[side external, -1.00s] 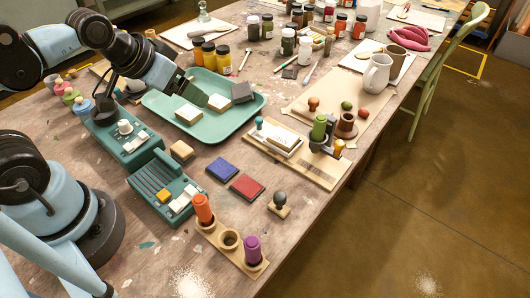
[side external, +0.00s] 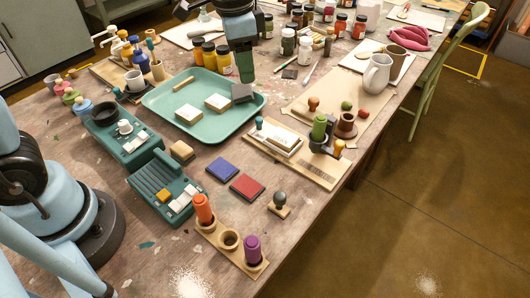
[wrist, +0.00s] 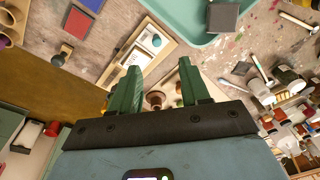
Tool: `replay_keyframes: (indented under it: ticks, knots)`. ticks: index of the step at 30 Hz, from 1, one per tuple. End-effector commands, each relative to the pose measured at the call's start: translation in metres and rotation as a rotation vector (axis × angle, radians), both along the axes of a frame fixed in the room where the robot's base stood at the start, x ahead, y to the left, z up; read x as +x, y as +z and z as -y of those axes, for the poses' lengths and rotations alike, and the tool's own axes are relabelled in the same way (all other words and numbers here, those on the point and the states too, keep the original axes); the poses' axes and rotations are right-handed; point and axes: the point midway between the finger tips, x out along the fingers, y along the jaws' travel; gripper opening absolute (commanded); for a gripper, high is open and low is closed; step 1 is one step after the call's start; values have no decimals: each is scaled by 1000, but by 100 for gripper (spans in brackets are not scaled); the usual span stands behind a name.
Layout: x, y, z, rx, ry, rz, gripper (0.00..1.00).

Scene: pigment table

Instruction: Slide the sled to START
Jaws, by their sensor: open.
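The sled appears to be the pale block (side external: 281,138) with a teal knob at its left end. It sits at the left part of a wooden track board (side external: 322,176) with dark markings at its right part; no START label is readable. In the wrist view a pale block with a blue knob (wrist: 151,42) lies on a wooden board at upper left, beyond my fingers. My gripper (side external: 246,80) points down above the back right of the green tray, apart from the sled. In the wrist view my gripper (wrist: 158,82) is open, with nothing between its green fingers.
The green tray (side external: 222,127) holds pale blocks and a dark grey block. A green cylinder (side external: 319,127) and a brown cup (side external: 346,126) stand beside the track. Blue (side external: 222,169) and red pads (side external: 247,187) lie in front. A white pitcher (side external: 376,73) stands to the right.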

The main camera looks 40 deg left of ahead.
Motion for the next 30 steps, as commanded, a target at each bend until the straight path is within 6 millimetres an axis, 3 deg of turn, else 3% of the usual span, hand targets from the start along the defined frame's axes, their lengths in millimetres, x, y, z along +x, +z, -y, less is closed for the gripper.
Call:
replay_keyframes:
  ticks: [6,14,30]
  knots:
    - [19,-10,15,20,-116,-90,46]
    - [22,-21,18,24,-142,-109,46]
    - [22,-105,18,26,-138,-105,46]
